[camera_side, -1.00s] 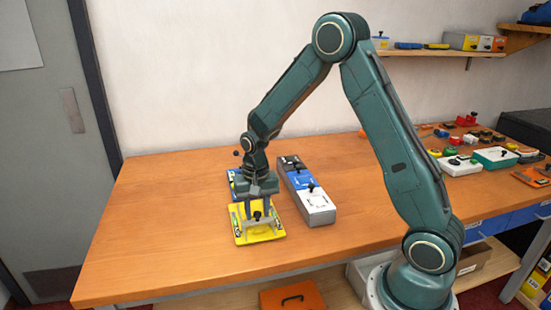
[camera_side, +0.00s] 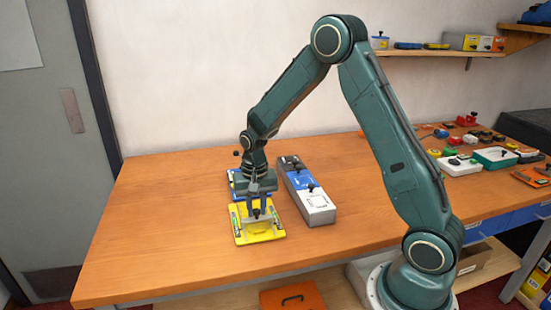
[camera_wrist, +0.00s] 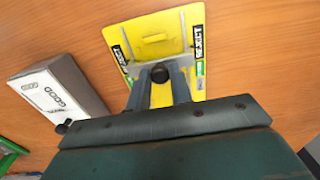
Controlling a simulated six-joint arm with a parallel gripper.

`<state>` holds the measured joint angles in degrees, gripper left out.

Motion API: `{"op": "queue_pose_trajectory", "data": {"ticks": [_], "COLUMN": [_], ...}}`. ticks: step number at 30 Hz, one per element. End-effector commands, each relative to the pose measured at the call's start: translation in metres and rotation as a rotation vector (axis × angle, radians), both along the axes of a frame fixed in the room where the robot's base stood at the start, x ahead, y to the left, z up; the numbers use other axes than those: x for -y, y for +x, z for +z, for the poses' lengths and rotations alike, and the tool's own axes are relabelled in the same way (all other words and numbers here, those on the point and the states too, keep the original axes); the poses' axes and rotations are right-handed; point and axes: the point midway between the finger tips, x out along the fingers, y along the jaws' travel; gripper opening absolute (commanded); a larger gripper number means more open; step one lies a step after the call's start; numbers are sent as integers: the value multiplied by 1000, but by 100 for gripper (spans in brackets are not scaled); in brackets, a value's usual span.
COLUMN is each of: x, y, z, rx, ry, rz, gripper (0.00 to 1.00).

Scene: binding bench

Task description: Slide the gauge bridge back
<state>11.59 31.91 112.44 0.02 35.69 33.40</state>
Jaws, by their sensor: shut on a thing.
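The gauge plate is a yellow board (camera_side: 259,236) with rails along its sides, lying flat on the bench left of centre. It also shows in the wrist view (camera_wrist: 128,32). The gauge bridge is a grey piece across the board with a black knob (camera_wrist: 160,73) on top. My gripper (camera_side: 257,207) points down over the board's back part. Its fingers (camera_wrist: 160,84) are shut on the knob, one on each side. In the side view my fingers hide much of the bridge.
A long box (camera_side: 318,209) in black, blue and grey with small black knobs stands just to the right. A blue board (camera_side: 233,182) lies behind the yellow one, partly hidden by my gripper. The wooden bench (camera_side: 160,225) is clear to the left and front.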

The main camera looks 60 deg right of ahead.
Motion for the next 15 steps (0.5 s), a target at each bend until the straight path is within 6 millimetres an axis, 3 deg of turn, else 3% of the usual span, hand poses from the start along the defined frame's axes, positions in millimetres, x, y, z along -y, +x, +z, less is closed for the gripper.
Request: {"op": "queue_pose_trajectory", "data": {"ticks": [15], "x": [13], "y": [14], "z": [0], "rx": [4], "ry": [0], "rz": [0], "gripper": [11]}}
